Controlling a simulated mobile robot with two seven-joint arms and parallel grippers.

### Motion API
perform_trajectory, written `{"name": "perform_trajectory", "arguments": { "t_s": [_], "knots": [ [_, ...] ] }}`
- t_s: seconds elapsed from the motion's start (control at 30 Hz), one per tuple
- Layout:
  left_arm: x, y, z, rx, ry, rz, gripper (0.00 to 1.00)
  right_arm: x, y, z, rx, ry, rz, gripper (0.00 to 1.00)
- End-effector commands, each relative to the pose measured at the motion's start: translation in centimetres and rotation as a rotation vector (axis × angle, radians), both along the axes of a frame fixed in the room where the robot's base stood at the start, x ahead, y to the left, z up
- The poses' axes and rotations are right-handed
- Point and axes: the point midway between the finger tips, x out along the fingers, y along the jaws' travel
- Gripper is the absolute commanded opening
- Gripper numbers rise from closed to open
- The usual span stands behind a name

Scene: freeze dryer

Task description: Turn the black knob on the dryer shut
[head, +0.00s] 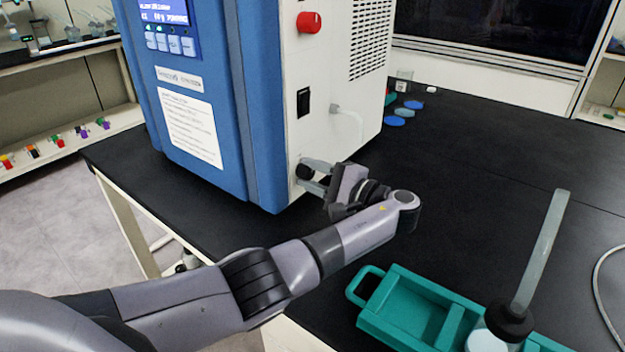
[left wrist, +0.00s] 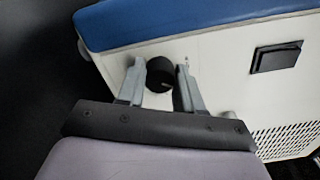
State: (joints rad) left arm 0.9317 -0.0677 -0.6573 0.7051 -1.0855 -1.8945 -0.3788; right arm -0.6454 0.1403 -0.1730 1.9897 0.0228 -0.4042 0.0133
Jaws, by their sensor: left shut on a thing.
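The dryer (head: 268,120) is a blue and white box standing on the black bench. Its black knob (head: 305,171) sits low on the white side panel. The knob also shows in the left wrist view (left wrist: 160,73), between the two grey fingers. My left gripper (head: 313,171) reaches the side panel at the knob, and in the left wrist view its fingers (left wrist: 157,82) are on either side of the knob, shut on it. The inner finger faces are partly hidden. My right gripper is in neither view.
A teal tray (head: 372,322) holding a capped flask (head: 490,340) stands at the front right. Blue discs (head: 394,121) lie behind the dryer. The bench's right middle is clear.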

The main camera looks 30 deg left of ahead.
Motion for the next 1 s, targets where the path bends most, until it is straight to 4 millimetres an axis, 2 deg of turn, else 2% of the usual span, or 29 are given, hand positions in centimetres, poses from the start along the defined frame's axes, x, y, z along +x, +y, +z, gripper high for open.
{"name": "perform_trajectory", "arguments": {
  "t_s": [0.5,1.0],
  "knots": [
    [-0.1,0.0,-0.5,-0.061,-0.436,0.002,0.05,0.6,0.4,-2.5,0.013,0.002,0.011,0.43],
    [-0.1,0.0,-0.3,-0.085,-0.605,0.003,0.05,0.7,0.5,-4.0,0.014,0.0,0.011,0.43]
  ]
}}
